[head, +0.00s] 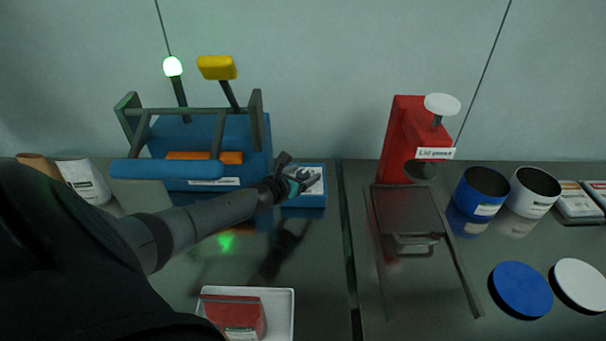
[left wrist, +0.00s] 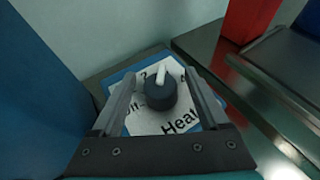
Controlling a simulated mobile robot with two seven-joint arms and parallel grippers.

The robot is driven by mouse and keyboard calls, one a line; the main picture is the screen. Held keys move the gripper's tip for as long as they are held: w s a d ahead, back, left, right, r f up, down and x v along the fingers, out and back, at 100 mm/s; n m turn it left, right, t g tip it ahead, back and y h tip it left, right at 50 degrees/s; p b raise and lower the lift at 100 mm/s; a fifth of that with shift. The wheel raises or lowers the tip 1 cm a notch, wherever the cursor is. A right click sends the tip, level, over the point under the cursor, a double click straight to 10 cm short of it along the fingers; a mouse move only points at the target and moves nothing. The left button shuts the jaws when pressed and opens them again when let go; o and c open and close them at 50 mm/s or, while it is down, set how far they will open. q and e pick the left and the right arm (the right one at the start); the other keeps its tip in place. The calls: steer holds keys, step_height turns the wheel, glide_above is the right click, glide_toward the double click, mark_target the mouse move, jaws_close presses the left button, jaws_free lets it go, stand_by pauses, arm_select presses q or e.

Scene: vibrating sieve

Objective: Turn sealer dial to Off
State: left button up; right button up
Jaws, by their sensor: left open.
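The sealer (head: 225,135) is a blue machine at the back left of the table, with a blue front bar and an orange strip. Its dial (left wrist: 160,95) is a dark round knob with a white pointer (left wrist: 161,74) on a white panel marked "Heat". In the left wrist view the pointer points up, away from the partly hidden "Off" mark (left wrist: 132,106) at the dial's left. My left gripper (head: 297,184) is open at the blue dial box (head: 305,201). Its fingers (left wrist: 160,78) stand either side of the dial; contact cannot be told. My right gripper is out of view.
A green-white lamp (head: 173,66) glows on the sealer, beside a yellow-topped lever (head: 217,67). A white tray (head: 291,315) with a red packet is in front. A red press (head: 402,135), blue and white cans and lids stand to the right.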

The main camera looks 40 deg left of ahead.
arm_select(q)
jaws_close()
stand_by(0.4)
